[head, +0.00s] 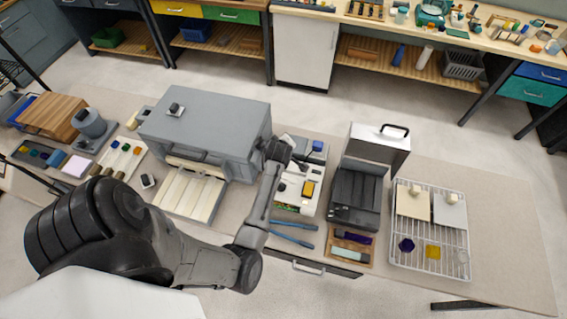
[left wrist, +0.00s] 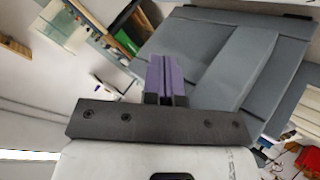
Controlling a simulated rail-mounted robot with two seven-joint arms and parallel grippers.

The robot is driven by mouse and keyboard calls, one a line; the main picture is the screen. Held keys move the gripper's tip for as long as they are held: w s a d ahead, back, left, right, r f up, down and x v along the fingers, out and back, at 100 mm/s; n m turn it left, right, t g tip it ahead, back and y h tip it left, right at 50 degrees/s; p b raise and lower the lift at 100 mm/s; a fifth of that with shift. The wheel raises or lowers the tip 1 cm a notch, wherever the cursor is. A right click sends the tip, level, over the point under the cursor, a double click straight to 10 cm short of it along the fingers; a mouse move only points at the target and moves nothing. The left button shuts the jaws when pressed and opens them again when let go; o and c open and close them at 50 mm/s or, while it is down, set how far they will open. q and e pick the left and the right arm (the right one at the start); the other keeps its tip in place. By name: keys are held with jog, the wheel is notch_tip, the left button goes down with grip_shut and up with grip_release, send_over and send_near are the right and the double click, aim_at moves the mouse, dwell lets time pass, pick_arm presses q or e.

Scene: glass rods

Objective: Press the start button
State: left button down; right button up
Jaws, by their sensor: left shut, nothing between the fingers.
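My left gripper (head: 303,163) is at the right side of the grey box-shaped machine (head: 205,112), above a white unit with a yellow block. In the left wrist view its purple fingers (left wrist: 165,76) are together and empty, with the grey machine (left wrist: 232,62) close beyond them. I cannot make out which part is the start button; no label is readable. My forearm and hand hide part of the machine's right side and of the white unit (head: 291,207). My right gripper is not in view.
Blue-handled pliers (head: 292,234) lie in front of the white unit. A black case with a raised silver lid (head: 376,150) and a white wire rack (head: 452,268) stand to the right. A cream slatted tray (head: 187,194) lies before the machine.

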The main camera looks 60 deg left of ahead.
pick_arm(q)
jog(key=shift+f, duration=0.15)
notch_tip(320, 180, down, 7)
jog(key=b, duration=0.7)
jog(key=shift+r, duration=0.2)
jog(key=shift+f+b, duration=0.45)
jog(key=shift+f, duration=0.5)
dwell(0.6)
jog(key=shift+f, duration=0.1)
jog(key=shift+f, duration=0.3)
